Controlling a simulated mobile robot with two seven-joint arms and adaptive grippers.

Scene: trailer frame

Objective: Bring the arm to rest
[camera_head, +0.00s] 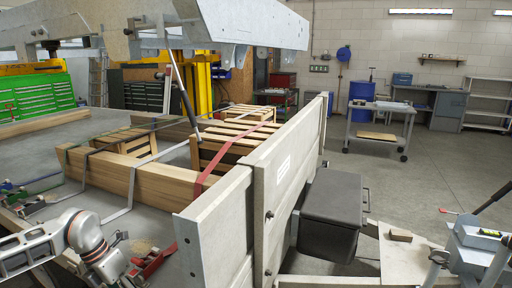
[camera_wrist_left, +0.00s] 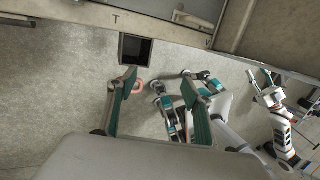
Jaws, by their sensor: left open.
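My left arm (camera_head: 84,240) comes in at the lower left of the head view, beside the trailer's near end. Its gripper is not clear there. In the left wrist view my left gripper (camera_wrist_left: 160,82) has its two dark and teal fingers spread apart, with nothing held between them. A grey frame edge (camera_wrist_left: 75,35) marked with a T runs across the top of that view, with a dark square opening (camera_wrist_left: 136,50) just beyond the left fingertip.
The trailer bed carries a strapped timber beam (camera_head: 135,182) and wooden crates (camera_head: 240,130). A grey side board (camera_head: 245,205) bounds it, with a dark box (camera_head: 330,205) outside. A cart (camera_head: 380,125) stands behind; floor (camera_head: 410,180) at right is open.

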